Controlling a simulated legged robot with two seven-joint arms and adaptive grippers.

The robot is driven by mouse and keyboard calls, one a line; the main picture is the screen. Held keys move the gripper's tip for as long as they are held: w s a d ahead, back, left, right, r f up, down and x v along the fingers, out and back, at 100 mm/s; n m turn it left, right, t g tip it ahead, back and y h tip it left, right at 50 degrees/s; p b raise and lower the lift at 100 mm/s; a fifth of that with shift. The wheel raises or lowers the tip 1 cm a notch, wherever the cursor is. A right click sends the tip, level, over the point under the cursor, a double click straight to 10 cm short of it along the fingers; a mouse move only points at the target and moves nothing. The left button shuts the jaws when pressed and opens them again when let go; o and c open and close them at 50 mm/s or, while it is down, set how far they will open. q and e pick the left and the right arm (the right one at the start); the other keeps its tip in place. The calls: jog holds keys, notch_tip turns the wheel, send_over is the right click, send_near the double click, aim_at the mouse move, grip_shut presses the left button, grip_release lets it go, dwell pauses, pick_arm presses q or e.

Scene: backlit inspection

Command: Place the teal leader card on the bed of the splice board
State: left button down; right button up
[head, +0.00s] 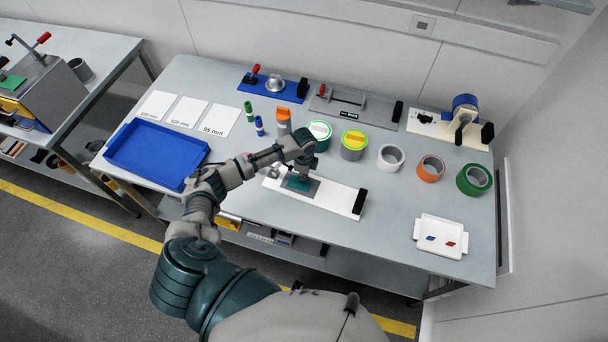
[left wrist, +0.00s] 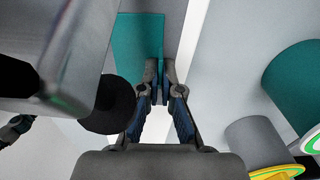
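The splice board (head: 338,197) is a long white board near the front middle of the bench, with a grey bed (head: 287,184) and a black block at its right end. The teal leader card (head: 300,183) is over the grey bed, below my left gripper (head: 303,167). In the left wrist view the card (left wrist: 136,45) extends beyond my left gripper's fingertips (left wrist: 160,80), which are closed together at its near edge. The exact grip is partly hidden. I cannot tell whether the card touches the bed. My right gripper is not in view.
A blue tray (head: 128,169) and white cards lie left. Tape rolls and tubs, including a yellow-topped tub (head: 353,144), stand behind the board. A tape dispenser (head: 463,122) stands back right; a small white tray (head: 440,250) lies front right. Bench is clear between board and white tray.

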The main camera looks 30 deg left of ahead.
pick_arm(q)
jog(key=c, duration=1.3)
grip_release()
jog(key=shift+d, duration=0.1)
jog(key=shift+r, duration=0.1)
notch_tip(320, 180, up, 12)
